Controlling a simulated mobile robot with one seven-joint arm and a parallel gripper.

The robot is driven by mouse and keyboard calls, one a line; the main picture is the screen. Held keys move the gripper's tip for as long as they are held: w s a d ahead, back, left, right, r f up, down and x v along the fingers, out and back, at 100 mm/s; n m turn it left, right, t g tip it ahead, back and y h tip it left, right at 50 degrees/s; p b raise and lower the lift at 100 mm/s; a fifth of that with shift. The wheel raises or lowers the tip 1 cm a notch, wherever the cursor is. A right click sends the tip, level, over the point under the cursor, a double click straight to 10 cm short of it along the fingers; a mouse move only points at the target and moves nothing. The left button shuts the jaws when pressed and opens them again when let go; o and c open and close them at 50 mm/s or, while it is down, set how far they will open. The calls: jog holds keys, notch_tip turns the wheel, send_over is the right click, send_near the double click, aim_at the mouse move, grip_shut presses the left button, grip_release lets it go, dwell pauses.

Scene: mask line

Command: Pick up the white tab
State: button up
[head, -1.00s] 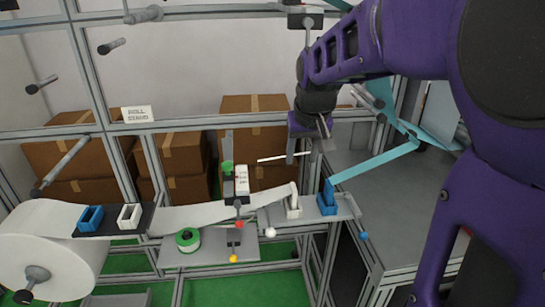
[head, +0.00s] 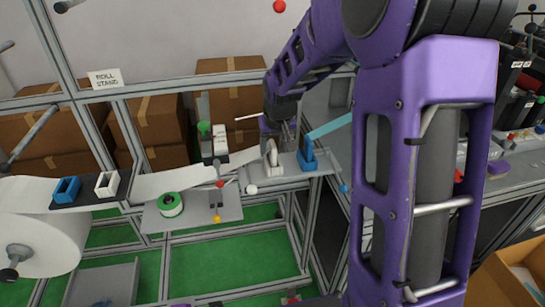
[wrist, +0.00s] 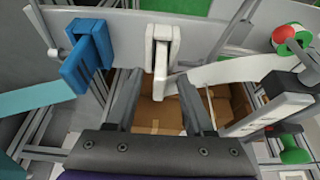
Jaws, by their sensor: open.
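The white tab (head: 271,153) stands upright on the grey shelf, beside a blue one (head: 306,153). In the wrist view the white tab (wrist: 161,45) hangs into view at the top centre, just beyond and between my fingertips. The blue tab (wrist: 86,55) is just left of my left finger. In the head view my gripper (head: 279,132) is right behind the white tab, and its fingers are partly hidden.
A white web runs along the shelf from the large roll (head: 40,230). A teal strip (head: 330,126) meets the blue tab. A black-and-white unit with a green knob (head: 204,128) stands left. A green spool (head: 170,204) sits on a lower plate.

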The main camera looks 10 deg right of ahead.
jog(key=shift+x, duration=1.05)
grip_shut()
